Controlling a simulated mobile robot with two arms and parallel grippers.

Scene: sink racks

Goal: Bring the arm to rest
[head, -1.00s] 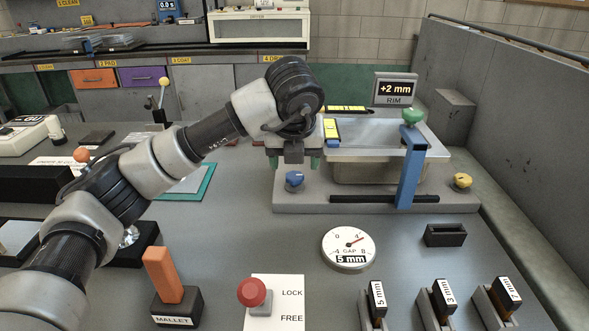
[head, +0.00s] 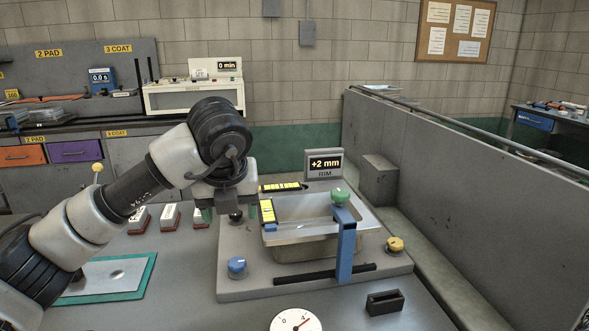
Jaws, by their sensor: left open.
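My left arm comes in from the left. My left gripper (head: 222,213) hangs pointing down, open, with nothing visible between its fingers. It is over the back left part of the grey fixture base (head: 240,291), left of the metal sink basin (head: 303,246). A dark knob shows close to its fingertips; I cannot tell whether they touch. My right gripper is not in view.
A blue clamp (head: 346,250) with a green knob (head: 340,196) stands at the basin's front. A blue knob (head: 237,266) and a yellow knob (head: 395,244) sit on the base. A grey partition (head: 470,190) bounds the right. The rim display (head: 324,163) reads +2 mm.

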